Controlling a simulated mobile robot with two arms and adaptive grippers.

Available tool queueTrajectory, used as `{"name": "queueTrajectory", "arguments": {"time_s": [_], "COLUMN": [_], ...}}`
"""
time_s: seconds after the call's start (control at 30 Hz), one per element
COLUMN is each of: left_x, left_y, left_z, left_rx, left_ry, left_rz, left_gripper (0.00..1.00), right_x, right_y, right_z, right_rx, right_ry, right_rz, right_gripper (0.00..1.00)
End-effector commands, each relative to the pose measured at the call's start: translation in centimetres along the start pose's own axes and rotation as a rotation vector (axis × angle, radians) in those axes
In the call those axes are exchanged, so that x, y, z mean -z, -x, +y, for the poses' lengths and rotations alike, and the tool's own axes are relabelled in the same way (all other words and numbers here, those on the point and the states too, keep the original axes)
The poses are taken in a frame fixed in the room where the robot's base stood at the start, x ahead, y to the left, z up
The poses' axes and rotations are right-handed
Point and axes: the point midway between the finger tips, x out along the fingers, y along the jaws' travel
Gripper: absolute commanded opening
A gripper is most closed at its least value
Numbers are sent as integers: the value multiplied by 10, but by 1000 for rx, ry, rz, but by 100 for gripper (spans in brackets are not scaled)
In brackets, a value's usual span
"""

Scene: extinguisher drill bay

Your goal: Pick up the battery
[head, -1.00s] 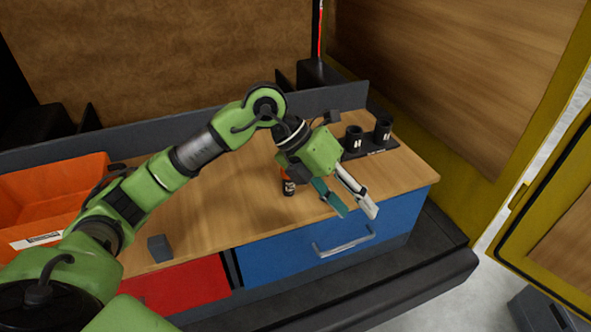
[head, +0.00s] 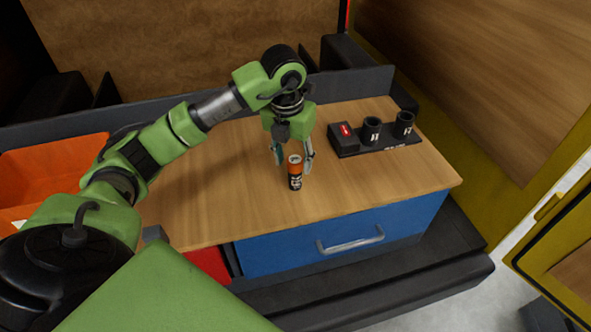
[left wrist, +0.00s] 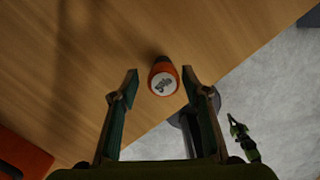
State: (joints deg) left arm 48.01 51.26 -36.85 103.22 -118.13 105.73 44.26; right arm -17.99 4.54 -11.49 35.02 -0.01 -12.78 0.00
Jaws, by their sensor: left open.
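The battery (head: 295,173) is a small cylinder with an orange upper part and a black lower part. It stands upright on the wooden worktop, near the front edge above the blue drawer. My left gripper (head: 294,164) is open, pointing down, with its fingers just behind and to either side of the battery's top in the head view. In the left wrist view, the battery's round pale end (left wrist: 163,84) with its orange rim lies between and slightly beyond the open fingertips. I cannot tell whether a finger touches it. My right gripper is not clearly in the head view.
A black charger stand (head: 375,139) with two cups and a red-marked block is at the back right of the worktop (head: 225,190). An orange bin (head: 50,170) is at the left. A small grey block (head: 154,233) sits near the front left edge.

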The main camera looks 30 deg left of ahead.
Motion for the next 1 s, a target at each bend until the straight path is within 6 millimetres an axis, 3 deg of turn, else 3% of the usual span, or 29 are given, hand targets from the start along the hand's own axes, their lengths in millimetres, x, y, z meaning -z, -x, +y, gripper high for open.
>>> {"name": "queueTrajectory", "arguments": {"time_s": [0.1,0.23,0.43,0.7,0.87,1.0], "left_x": [0,0,-1,-2,-2,-2], "left_y": [-6,-24,-50,-54,-54,-54], "left_z": [-1,-4,-5,-4,-4,-4], "left_rx": [0,1,1,1,1,1], "left_ry": [0,0,0,0,0,0], "left_rz": [2,7,2,-1,-1,-1], "left_gripper": [43,43,43,43,1,1], "right_x": [22,33,26,14,15,16], "right_y": [6,21,28,27,27,27], "right_z": [4,5,5,4,4,4], "right_rx": [-4,-6,-6,-4,-4,-4], "right_ry": [0,0,1,0,0,0], "right_rz": [30,47,37,18,19,20], "right_gripper": [0,0,0,0,0,0]}}
